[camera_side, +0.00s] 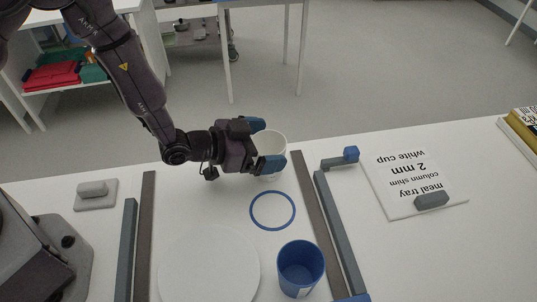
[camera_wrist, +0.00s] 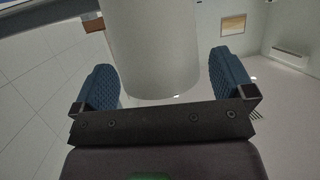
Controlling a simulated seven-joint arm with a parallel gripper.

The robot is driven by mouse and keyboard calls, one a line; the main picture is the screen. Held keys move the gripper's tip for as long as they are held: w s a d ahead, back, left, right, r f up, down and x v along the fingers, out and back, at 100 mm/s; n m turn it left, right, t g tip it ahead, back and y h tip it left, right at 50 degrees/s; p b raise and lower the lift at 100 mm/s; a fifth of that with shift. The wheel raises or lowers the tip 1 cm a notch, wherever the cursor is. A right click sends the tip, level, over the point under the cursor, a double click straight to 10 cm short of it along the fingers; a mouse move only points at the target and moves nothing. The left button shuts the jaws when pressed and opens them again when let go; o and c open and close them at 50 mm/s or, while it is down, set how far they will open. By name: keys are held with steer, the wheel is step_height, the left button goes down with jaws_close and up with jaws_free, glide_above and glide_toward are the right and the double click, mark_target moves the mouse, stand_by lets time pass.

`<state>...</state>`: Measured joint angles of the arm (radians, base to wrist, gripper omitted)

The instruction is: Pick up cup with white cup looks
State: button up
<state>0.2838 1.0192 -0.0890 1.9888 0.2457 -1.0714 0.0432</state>
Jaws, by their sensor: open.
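The white cup (camera_side: 270,145) stands upright near the far edge of the white table in the side view, partly hidden by my gripper. My gripper (camera_side: 268,145) reaches it from the left, level and low over the table, with one blue padded finger on each side of the cup. In the wrist view the cup (camera_wrist: 155,45) fills the middle between the two open fingers (camera_wrist: 165,85). A gap shows between the cup and the right finger; the left finger's pad is very close to the cup, and I cannot tell if it touches.
A blue ring (camera_side: 272,228) lies on the table in front of the cup. A blue cup (camera_side: 301,268) and a white round plate (camera_side: 208,268) are nearer the camera. Dark rails (camera_side: 318,220) run along both sides. A printed white board (camera_side: 410,185) lies at right.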

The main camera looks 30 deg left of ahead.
steer(key=shift+w+d+f, duration=0.2)
steer(key=shift+w+d, duration=0.05)
steer(key=shift+w, duration=0.15)
steer(key=c, duration=0.9)
